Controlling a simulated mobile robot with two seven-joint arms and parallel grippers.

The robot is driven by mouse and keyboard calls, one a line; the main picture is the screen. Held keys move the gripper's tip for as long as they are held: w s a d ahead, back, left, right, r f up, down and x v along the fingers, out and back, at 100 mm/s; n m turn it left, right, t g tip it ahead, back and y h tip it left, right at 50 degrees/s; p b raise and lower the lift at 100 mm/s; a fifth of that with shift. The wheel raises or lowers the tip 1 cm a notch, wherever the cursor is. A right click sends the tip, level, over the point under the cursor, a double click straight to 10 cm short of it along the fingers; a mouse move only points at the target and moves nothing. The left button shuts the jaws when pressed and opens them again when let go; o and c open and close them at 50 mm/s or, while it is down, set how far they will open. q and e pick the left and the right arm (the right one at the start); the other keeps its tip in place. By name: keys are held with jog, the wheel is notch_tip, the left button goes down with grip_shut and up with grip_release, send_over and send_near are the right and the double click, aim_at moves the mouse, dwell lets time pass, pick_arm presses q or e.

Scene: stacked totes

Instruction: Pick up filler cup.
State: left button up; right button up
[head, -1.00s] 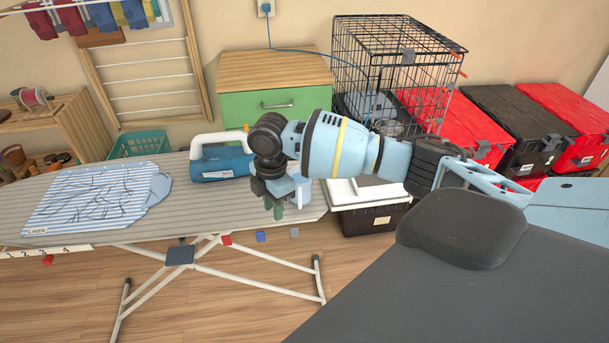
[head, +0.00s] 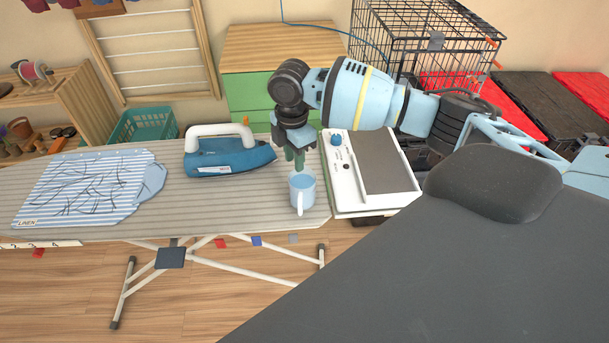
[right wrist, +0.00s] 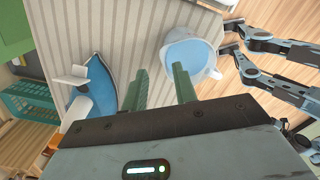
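The filler cup, a light blue cup (head: 303,186) with a white handle facing the front, stands upright near the right end of the ironing board (head: 220,220). It also shows in the right wrist view (right wrist: 188,56), just right of the fingertips. My right gripper (head: 296,160) is over the board, just behind and above the cup's rim in the head view. In the right wrist view its green fingers (right wrist: 159,72) are apart with nothing between them. Whether a finger touches the cup cannot be told. My left gripper is not seen in the head view.
A blue iron (head: 228,156) stands left of the cup, with a striped cloth (head: 85,185) farther left. A white device with a grey top (head: 350,195) is close to the cup's right. Green drawers (head: 248,105) and a wire cage (head: 425,45) stand behind.

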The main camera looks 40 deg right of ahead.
aim_at(295, 182)
jog(key=shift+s+a+f, duration=0.15)
jog(key=shift+f, duration=1.15)
jog(key=shift+s+a+f, duration=0.1)
jog(key=shift+s+f, duration=0.1)
jog(key=shift+f, duration=1.1)
jog(key=shift+s+a+f, duration=0.15)
jog(key=shift+f, duration=1.15)
grip_shut()
